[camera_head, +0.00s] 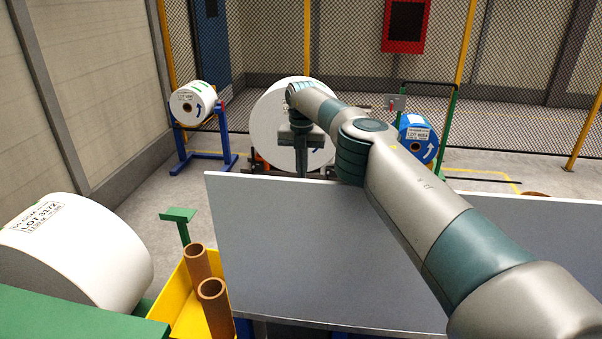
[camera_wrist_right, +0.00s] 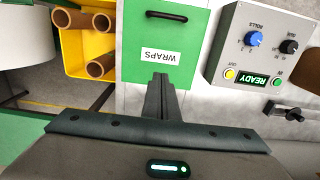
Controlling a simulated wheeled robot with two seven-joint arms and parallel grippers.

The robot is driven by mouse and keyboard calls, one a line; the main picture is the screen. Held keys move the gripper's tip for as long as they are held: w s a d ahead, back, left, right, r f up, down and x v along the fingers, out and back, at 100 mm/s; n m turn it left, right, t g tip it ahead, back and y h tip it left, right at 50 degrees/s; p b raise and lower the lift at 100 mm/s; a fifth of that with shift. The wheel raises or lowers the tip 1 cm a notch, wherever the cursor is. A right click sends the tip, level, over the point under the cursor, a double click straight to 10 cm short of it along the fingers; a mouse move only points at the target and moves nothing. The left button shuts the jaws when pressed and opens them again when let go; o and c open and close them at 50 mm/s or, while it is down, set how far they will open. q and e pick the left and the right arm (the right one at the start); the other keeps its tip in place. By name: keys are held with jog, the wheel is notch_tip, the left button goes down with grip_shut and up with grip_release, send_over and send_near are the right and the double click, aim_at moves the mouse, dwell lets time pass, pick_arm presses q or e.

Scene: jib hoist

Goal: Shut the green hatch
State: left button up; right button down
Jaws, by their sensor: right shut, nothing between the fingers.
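The green hatch (camera_wrist_right: 140,70) shows in the right wrist view as a flat green panel with a black bar handle (camera_wrist_right: 167,17) and a white "WRAPS" label (camera_wrist_right: 161,56), upside down in the picture. I cannot tell how far open it stands. My right gripper (camera_wrist_right: 162,77) is shut and empty; its fingertips overlap the panel's lower edge in the picture, below the label and away from the handle. Contact cannot be told. In the head view my right gripper (camera_head: 303,168) points down above the far edge of a large grey panel (camera_head: 300,250). The hatch is not seen there. My left gripper is out of view.
A yellow bin (camera_wrist_right: 103,18) with several brown tubes lies left of the hatch. A grey control box (camera_wrist_right: 262,48) with knobs and a READY display is on the right. A large white roll (camera_head: 75,250) is at the left; other rolls stand behind the grey panel.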

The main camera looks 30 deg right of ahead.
dwell(0.4)
jog(key=shift+r, duration=0.1)
notch_tip(320, 180, up, 17)
jog(key=p, duration=0.9)
jog(key=shift+s, duration=0.15)
jog(key=shift+a+r, duration=0.1)
jog(key=shift+a, duration=0.05)
jog(key=shift+s, duration=0.1)
